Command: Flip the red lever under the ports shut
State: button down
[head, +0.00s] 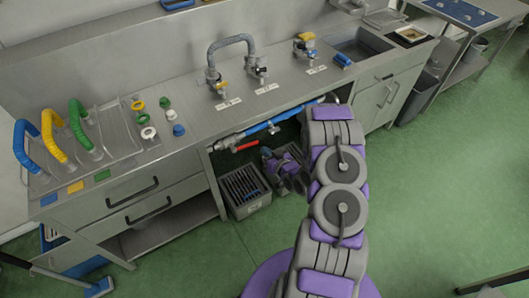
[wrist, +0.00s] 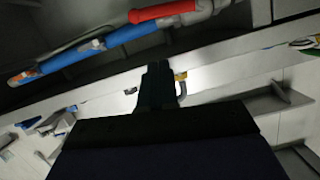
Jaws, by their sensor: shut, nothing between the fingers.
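The red lever (head: 247,146) shows under the counter in the head view, just below the blue pipe (head: 275,122) at the left part of the open bay. In the wrist view the red lever (wrist: 163,12) lies at the top, close beside the blue pipe (wrist: 130,35) and roughly along it. My gripper (head: 267,153) is in the bay to the right of the lever, partly hidden by the counter shadow. In the wrist view my gripper (wrist: 157,70) is shut and empty, with its dark fingers pointing toward the lever and apart from it in the picture.
Labelled ports with a grey hose (head: 232,42) stand on the counter above. A grey crate (head: 247,193) stands on the floor below the lever. Drawers (head: 138,197) bound the bay at left and a cupboard (head: 380,97) at right. The green floor in front is mostly free.

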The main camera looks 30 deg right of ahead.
jog(key=b, duration=0.2)
send_over(256, 143)
jog(key=s+a, duration=0.2)
jog(key=s, duration=0.2)
notch_tip(256, 143, down, 3)
jog(key=shift+w+a+f, duration=0.15)
jog(key=shift+w+f, duration=0.2)
jog(key=shift+f, duration=0.35)
jog(key=shift+w+a+f, duration=0.1)
jog(key=shift+w+f, duration=0.25)
jog(key=shift+f, duration=0.3)
jog(key=shift+s, duration=0.15)
